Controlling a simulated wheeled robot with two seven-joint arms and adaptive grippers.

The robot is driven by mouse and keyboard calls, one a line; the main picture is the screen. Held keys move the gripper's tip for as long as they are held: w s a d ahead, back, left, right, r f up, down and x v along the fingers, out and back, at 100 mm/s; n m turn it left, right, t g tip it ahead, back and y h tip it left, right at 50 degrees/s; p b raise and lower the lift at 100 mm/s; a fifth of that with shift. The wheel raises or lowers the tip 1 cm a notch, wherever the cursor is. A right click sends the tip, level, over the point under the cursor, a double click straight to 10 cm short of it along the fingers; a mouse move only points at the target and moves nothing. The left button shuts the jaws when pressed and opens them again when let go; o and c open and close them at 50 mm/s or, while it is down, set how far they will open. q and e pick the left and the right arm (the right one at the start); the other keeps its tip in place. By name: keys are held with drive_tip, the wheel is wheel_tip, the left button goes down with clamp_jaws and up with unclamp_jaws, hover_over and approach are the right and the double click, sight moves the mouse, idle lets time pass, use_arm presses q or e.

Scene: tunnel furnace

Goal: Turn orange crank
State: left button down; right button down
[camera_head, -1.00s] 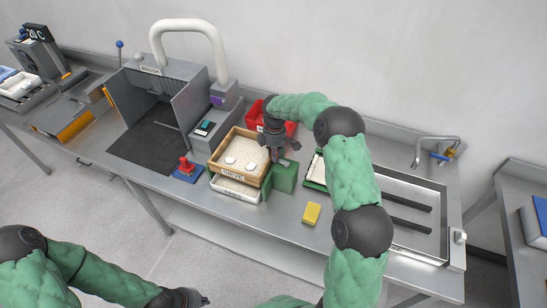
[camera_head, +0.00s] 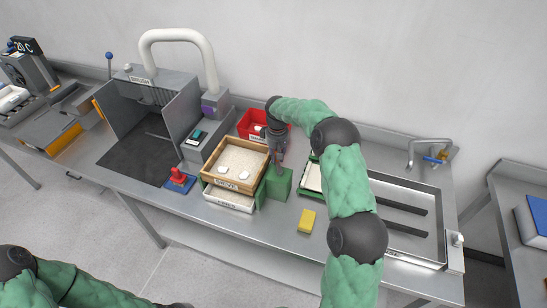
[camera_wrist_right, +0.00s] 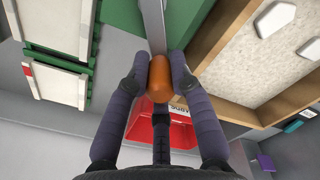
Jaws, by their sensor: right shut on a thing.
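The orange crank's knob (camera_wrist_right: 159,78) sits between the fingers of my right gripper (camera_wrist_right: 160,72) in the right wrist view. Both fingertips press on its sides, and a grey metal bar runs up from it. In the head view my right gripper (camera_head: 277,160) points down just above the green block (camera_head: 278,183) beside the wooden sieve box (camera_head: 212,181); the crank is hidden there by the fingers. The sieve box holds pale grains and a few white pieces. Of my left arm's end, only a dark sliver shows at the bottom edge.
A red bin (camera_head: 244,126) stands behind the sieve box. A yellow block (camera_head: 307,221) lies in front, right of the green block. A red knob on a blue base (camera_head: 179,183) is to the left. A metal tray (camera_head: 433,225) is on the right.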

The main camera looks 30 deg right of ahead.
drive_tip(key=s+d+m+b, duration=0.35)
drive_tip(key=s+m, duration=0.25)
drive_tip(key=m, duration=1.1)
drive_tip(key=s+a+m+b, duration=0.3)
drive_tip(key=a+m, duration=0.3)
drive_tip(key=m, duration=1.2)
drive_tip(key=shift+s+a+m, duration=0.4)
drive_tip(key=shift+s, duration=0.15)
drive_tip(key=shift+f, duration=0.1)
drive_tip(key=c, duration=1.1)
unclamp_jaws()
